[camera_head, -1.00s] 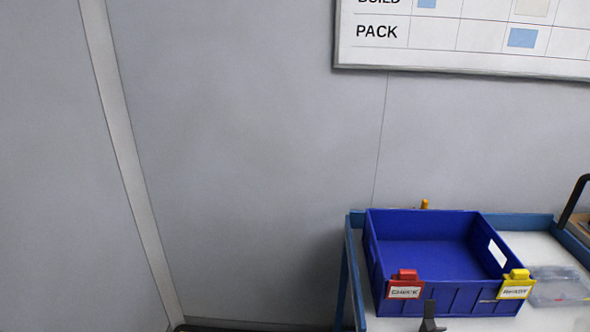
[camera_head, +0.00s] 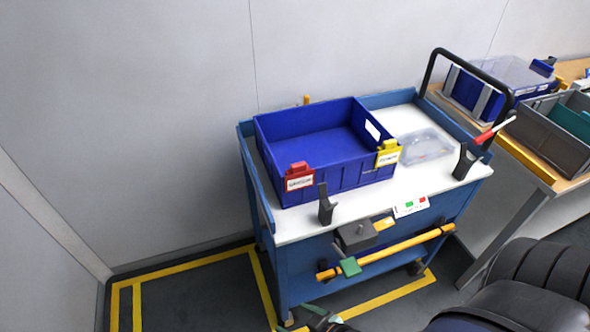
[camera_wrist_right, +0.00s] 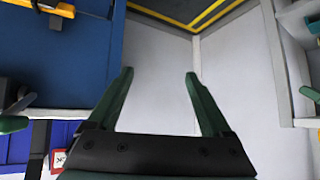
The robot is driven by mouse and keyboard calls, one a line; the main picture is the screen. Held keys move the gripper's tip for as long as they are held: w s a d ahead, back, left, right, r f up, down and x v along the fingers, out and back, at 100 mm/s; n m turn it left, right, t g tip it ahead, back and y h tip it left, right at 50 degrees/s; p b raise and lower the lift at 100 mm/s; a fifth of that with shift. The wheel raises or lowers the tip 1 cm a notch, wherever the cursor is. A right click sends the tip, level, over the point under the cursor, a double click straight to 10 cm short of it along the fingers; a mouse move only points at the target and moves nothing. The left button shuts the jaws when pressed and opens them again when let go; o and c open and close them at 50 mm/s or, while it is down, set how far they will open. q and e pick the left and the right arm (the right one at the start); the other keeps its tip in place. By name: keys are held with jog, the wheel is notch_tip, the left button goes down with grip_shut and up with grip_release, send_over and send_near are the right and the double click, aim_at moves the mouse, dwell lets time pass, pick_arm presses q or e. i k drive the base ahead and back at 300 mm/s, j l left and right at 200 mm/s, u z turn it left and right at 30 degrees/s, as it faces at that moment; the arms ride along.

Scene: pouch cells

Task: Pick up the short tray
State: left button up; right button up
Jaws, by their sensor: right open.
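A blue open tray (camera_head: 315,175) stands on the white top of a blue cart, with a red clip (camera_head: 299,176) and a yellow clip (camera_head: 388,153) on its front rim. It looks empty. I cannot tell for sure that it is the short tray. My right gripper (camera_wrist_right: 160,80) is open in the right wrist view, with nothing between its dark green fingers. Green finger-like tips (camera_head: 325,318) show at the bottom edge of the head view, below and in front of the cart, apart from the tray. I do not make out my left gripper.
The cart (camera_head: 262,200) has upright black brackets (camera_head: 326,204) at its front and a yellow bar (camera_head: 390,250) below. A clear shallow case (camera_head: 427,146) lies right of the tray. A grey bin (camera_head: 548,140) stands on a table at right. Yellow floor lines (camera_head: 190,256) run around the cart.

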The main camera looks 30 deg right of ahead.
aim_at(425, 145)
jog(key=z, duration=1.95)
jog(key=u, duration=0.75)
jog(key=i+l+u, duration=0.1)
jog(key=l+u, duration=0.35)
jog(key=i+l+u, duration=0.1)
jog(key=l+u, duration=0.65)
jog(key=l, duration=0.55)
